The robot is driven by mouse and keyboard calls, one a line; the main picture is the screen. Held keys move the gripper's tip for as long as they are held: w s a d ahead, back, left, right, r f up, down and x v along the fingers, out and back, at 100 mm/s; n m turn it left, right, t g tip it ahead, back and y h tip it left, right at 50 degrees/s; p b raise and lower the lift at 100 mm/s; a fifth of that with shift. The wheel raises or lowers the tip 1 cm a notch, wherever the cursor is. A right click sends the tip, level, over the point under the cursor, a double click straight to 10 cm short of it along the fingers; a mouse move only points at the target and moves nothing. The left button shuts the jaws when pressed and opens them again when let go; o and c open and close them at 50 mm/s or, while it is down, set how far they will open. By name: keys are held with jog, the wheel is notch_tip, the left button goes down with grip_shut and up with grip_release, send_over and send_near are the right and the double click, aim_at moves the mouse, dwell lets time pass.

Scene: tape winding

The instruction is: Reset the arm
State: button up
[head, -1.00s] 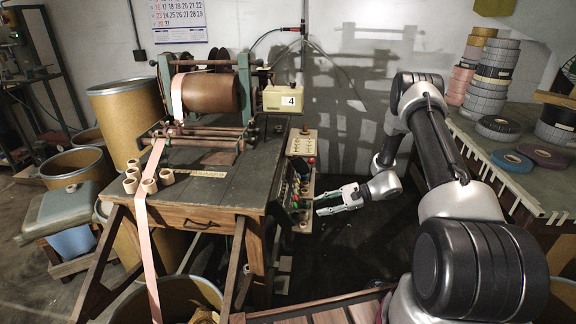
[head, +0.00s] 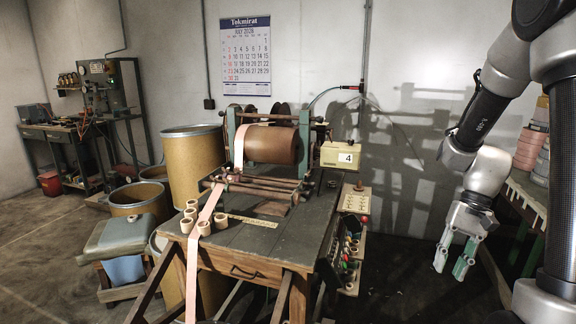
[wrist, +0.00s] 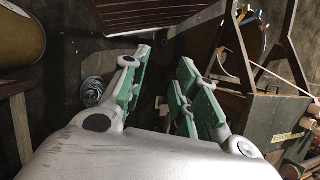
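My gripper (head: 456,252) hangs at the right in the head view, in front of the wall and right of the winding bench. Its green-padded fingers point down and stand apart, with nothing between them. In the wrist view my gripper (wrist: 160,92) is also open and empty, with dark floor beyond the fingers. My arm reaches down to it from the upper right of the head view.
The winding bench (head: 250,245) carries a copper-coloured roller (head: 270,144), pink tape (head: 205,215) and several small rings (head: 204,228). A control panel (head: 352,250) with coloured buttons hangs at its right side. Tape rolls (head: 530,150) stand far right. Dark floor lies below my gripper.

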jog(key=s+r+n+t+h, duration=0.2)
jog(key=s+r+t, duration=0.2)
jog(key=r, duration=0.5)
jog(key=s+r+n+t+h, duration=0.2)
jog(key=s+r+n+t, duration=0.1)
jog(key=s+r, duration=0.4)
notch_tip(320, 180, up, 2)
jog(key=shift+a+t, duration=0.4)
